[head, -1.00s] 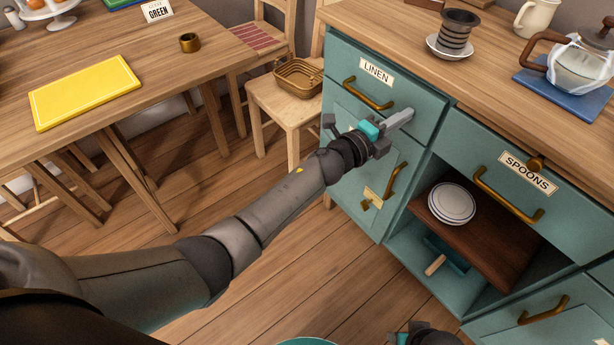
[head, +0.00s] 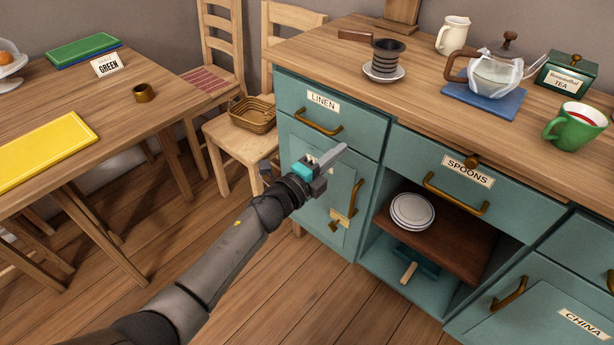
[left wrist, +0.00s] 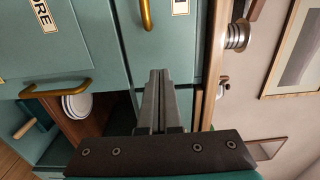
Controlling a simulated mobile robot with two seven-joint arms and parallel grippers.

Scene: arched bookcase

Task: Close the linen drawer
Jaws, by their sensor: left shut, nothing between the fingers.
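The linen drawer (head: 352,133) is a teal front with a LINEN label (head: 323,102) and a brass handle (head: 318,122). It looks flush or nearly flush with the cabinet; I cannot tell if a small gap is left. Its handle also shows at the top of the left wrist view (left wrist: 146,13). My left gripper (head: 333,156) is shut and empty. In the head view its tips overlap the drawer's lower right edge, off the handle; I cannot tell whether they touch. My right gripper is out of view.
The spoons drawer (head: 520,190) is to the right, above an open shelf with plates (head: 412,211). A chair (head: 245,145) stands left of the cabinet.

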